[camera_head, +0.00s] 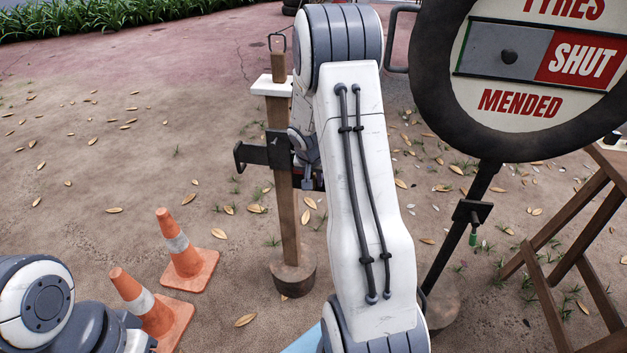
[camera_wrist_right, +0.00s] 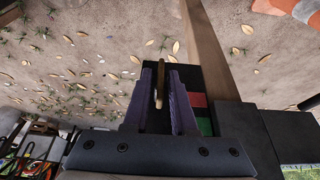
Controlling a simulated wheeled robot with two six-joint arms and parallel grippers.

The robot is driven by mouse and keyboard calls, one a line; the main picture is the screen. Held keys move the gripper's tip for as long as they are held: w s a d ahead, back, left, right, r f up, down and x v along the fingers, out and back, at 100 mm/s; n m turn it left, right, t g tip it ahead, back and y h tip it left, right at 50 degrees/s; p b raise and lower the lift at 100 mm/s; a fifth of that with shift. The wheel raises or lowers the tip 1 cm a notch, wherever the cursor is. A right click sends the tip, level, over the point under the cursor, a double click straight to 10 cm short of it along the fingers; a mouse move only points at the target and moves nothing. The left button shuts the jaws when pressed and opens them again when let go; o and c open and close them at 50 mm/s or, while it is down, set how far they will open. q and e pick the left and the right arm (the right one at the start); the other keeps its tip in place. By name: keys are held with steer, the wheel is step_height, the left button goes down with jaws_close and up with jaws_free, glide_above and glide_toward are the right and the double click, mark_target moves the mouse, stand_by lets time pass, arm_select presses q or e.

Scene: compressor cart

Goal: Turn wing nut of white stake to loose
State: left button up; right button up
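The white stake is a wooden post (camera_head: 281,205) with a white crosspiece (camera_head: 272,87) near its top, standing upright in a round base. A black bracket (camera_head: 262,155) is fixed across the post; it shows dark in the right wrist view too. There a thin brass piece, seemingly the wing nut (camera_wrist_right: 159,85), stands edge-on between the purple fingers of my right gripper (camera_wrist_right: 160,92). The fingers are apart, with a gap beside the brass piece. A red patch (camera_wrist_right: 199,100) and a green patch (camera_wrist_right: 205,126) show beside them. My left gripper is out of view.
Two orange cones (camera_head: 184,255) stand left of the post. A round tyre sign (camera_head: 535,75) on a dark pole is at the right, with a wooden frame (camera_head: 560,275) beyond it. My right arm hides part of the bracket. Leaf-strewn ground lies open at left.

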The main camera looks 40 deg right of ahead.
jaws_close()
steer(key=shift+w+a+f+n+g+h+b, duration=0.1)
steer(key=shift+n+g+h+b, duration=0.65)
steer(key=shift+g+h+b, duration=0.95)
steer(key=shift+w+f+n+g+h+b, duration=0.1)
steer(key=shift+n+g+h+b, duration=0.9)
steer(key=shift+g+h, duration=1.2)
steer(key=shift+a+f+n+g+h+b, duration=0.1)
steer(key=shift+n+g+h+b, duration=0.45)
steer(key=shift+g+h+b, duration=1.4)
steer(key=shift+t+h+p, duration=0.35)
steer(key=shift+h+p, duration=0.05)
steer(key=shift+h, duration=0.15)
